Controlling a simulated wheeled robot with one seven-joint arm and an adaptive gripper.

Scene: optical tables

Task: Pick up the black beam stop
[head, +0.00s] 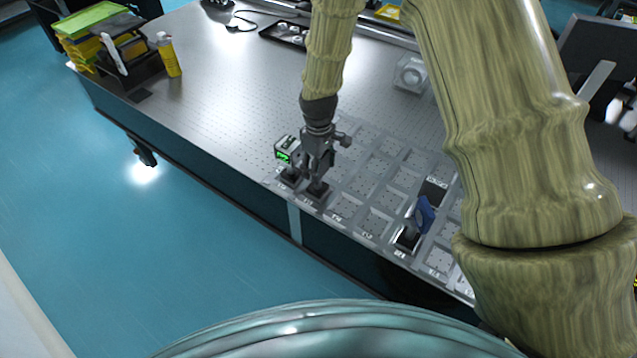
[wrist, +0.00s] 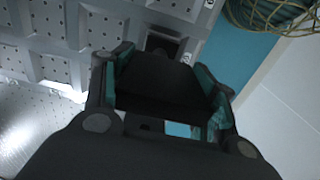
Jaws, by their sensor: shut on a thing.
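The black beam stop (wrist: 155,82) shows in the wrist view as a dark block between the two teal-lined fingers of my gripper (wrist: 165,88). My gripper is shut on it. In the head view my gripper (head: 318,172) points down at the table's front edge, over the tray of square compartments. A black part (head: 317,192), probably the beam stop's lower end, shows just below the fingers. Whether it still touches its compartment I cannot tell. The fingers hide most of it in the head view.
A device with a green display (head: 284,152) stands close on the left of my gripper. The compartment tray (head: 342,208) runs along the front edge, with a blue item (head: 425,215) farther right. A yellow bottle (head: 168,55) stands at the far left. The table's middle left is clear.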

